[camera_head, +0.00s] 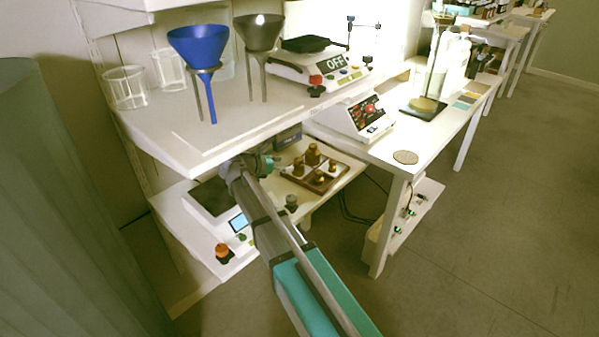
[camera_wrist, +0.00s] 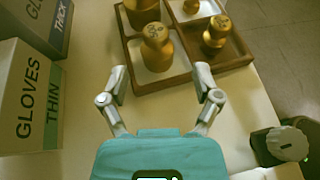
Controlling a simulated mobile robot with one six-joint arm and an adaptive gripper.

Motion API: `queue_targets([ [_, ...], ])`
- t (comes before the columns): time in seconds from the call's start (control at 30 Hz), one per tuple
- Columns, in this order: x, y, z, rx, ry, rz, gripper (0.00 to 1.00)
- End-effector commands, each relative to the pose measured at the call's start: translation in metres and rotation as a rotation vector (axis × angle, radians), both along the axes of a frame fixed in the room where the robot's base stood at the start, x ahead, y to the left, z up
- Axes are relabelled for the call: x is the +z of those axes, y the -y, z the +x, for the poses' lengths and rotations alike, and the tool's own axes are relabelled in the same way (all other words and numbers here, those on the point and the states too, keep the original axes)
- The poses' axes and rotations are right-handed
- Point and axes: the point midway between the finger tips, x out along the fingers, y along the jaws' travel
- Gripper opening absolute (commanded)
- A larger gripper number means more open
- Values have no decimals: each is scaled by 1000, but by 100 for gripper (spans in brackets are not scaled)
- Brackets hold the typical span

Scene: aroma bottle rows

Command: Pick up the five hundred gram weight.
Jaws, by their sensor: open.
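Several brass weights stand upright in a divided brown wooden tray (camera_wrist: 225,67) on the lower shelf. In the wrist view one weight (camera_wrist: 157,48) stands in the near compartment, straight ahead of my gripper (camera_wrist: 159,72).
Glove boxes (camera_wrist: 28,100) stand close on the left in the wrist view. A grey knob (camera_wrist: 283,143) is at right. An upper shelf (camera_head: 240,118) with a blue funnel (camera_head: 196,46) overhangs my arm. A scale (camera_head: 210,198) sits left of the tray.

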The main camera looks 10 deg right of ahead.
Motion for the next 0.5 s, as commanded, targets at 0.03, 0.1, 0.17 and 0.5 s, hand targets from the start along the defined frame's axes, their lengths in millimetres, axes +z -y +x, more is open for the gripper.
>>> queue_targets([
  [0.03, -4, 5, 3, -1, 0, 0, 81],
  [0.1, -6, 10, 5, -1, 0, 0, 81],
  [0.17, -6, 12, 6, -1, 0, 0, 81],
  [0.5, -6, 15, 7, -1, 0, 0, 81],
])
